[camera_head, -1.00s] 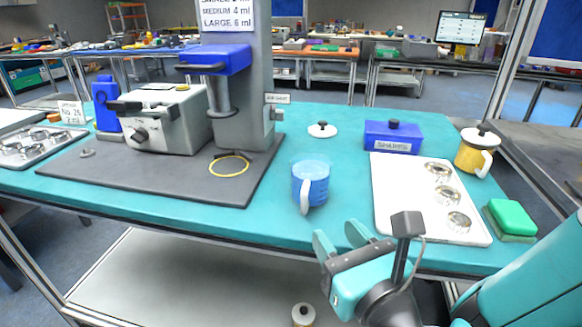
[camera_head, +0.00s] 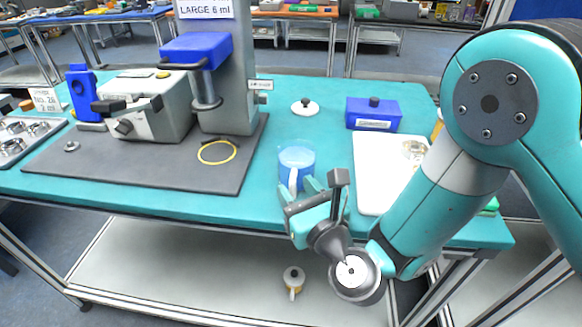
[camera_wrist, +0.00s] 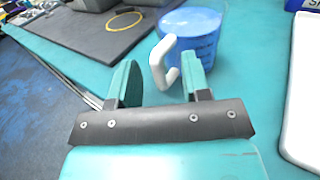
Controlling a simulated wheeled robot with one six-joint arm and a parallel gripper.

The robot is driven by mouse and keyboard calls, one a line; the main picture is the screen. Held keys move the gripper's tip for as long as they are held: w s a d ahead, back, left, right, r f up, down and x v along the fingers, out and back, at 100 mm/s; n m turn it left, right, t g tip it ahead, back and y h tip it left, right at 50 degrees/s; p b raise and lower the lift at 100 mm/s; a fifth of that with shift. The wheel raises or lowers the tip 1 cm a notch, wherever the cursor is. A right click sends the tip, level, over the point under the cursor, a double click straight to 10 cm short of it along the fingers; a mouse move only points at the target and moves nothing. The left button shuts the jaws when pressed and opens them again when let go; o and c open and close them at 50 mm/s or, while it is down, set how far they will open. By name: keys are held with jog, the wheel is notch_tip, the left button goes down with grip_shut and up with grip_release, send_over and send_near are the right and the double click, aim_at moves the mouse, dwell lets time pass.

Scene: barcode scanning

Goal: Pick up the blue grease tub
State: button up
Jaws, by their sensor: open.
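The blue grease tub (camera_head: 297,160) stands upright on the teal table, near its front edge. Its white handle (camera_head: 293,181) faces my side. In the wrist view the tub (camera_wrist: 196,38) is just beyond my fingertips, with its white handle (camera_wrist: 160,62) in front of the gap between them. My gripper (camera_head: 309,186) is open and empty, close to the tub on its near side. In the wrist view both fingers of my gripper (camera_wrist: 162,80) are apart. I cannot tell whether a fingertip touches the handle.
A white tray (camera_head: 372,188) with metal cups lies right of the tub, partly hidden by my arm. A blue box (camera_head: 373,116) and a white lid (camera_head: 305,106) stand behind. A dark mat (camera_head: 130,172) with a machine is at left. A small pot (camera_head: 293,277) sits on the lower shelf.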

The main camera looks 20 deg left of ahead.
jog(key=shift+a, duration=0.1)
grip_shut()
jog(key=shift+r, duration=0.2)
